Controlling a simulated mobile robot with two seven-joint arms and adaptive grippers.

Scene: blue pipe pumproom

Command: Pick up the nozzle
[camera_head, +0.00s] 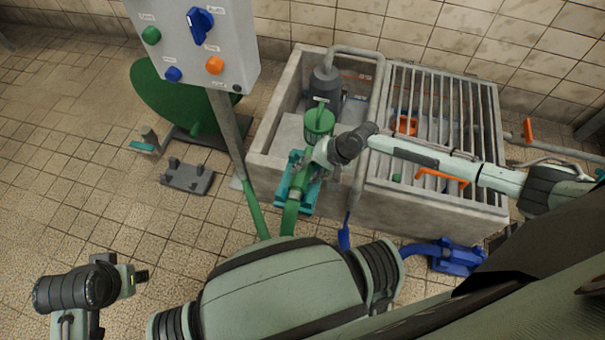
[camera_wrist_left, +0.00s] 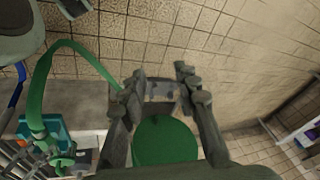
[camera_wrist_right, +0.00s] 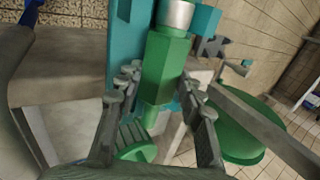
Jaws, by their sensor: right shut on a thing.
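The green nozzle (camera_wrist_right: 165,70) shows in the right wrist view as a faceted body with a silver collar (camera_wrist_right: 176,14) at the top. It lies along a teal holder (camera_wrist_right: 122,45), which stands at the front of the concrete basin in the head view (camera_head: 298,192). My right gripper (camera_wrist_right: 155,95) is shut on the nozzle, one finger on each side. In the head view my right gripper (camera_head: 308,160) is at the teal holder and hides most of the nozzle. My left gripper (camera_head: 141,277) is at the lower left, apart from everything; its fingers stand open and empty in the left wrist view (camera_wrist_left: 158,85).
A concrete basin (camera_head: 430,208) holds a pump (camera_head: 324,84), a green strainer (camera_head: 318,120) and a metal grate. A control box (camera_head: 195,45) stands on a post at left. A green hose (camera_head: 290,218) runs from the holder. A blue fitting (camera_head: 455,258) is at right. The left floor is mostly clear.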

